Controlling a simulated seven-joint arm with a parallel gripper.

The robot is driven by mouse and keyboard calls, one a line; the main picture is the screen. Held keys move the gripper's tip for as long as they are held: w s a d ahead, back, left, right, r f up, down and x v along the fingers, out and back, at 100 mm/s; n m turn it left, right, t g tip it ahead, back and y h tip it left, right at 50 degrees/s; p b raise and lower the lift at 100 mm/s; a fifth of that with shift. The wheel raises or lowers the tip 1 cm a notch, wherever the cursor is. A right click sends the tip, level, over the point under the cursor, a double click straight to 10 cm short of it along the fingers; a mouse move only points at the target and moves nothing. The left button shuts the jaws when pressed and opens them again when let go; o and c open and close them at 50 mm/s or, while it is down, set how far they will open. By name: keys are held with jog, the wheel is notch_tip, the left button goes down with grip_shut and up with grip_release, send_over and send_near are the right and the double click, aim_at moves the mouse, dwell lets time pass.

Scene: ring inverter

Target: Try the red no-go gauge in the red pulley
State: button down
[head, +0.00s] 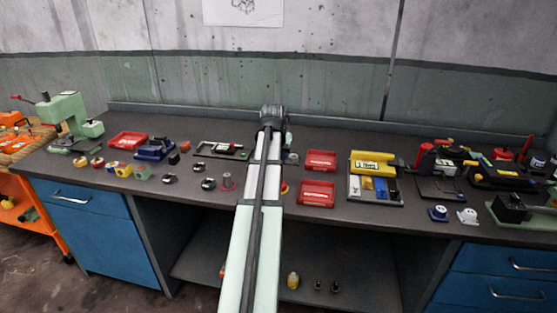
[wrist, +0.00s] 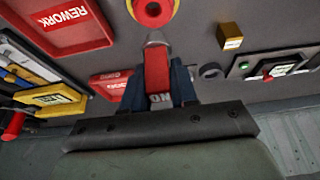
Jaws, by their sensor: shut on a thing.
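In the wrist view, my gripper (wrist: 158,68) is shut on the red no-go gauge (wrist: 157,75), whose handle shows part of a "NO" label between the dark fingers. The gauge points up the picture, toward the red pulley (wrist: 153,12). The gauge's pale far end lies just below the pulley in the picture. I cannot tell whether they touch. In the head view, my arm hides the gripper and the gauge.
A red REWORK tray (wrist: 72,22) and another red tray (wrist: 110,83) lie left of the gauge. A dark ring (wrist: 211,71) and a small brass-coloured block (wrist: 230,37) are to its right. In the head view, a yellow-topped station (head: 368,162) stands right of my arm.

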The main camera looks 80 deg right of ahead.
jog(key=shift+r, duration=0.45)
jog(key=shift+r, duration=0.15)
jog(key=shift+f, duration=2.75)
jog(key=shift+f, duration=0.95)
dwell(1.0)
jog(key=shift+r, duration=0.2)
dwell(0.6)
jog(key=shift+r, duration=3.35)
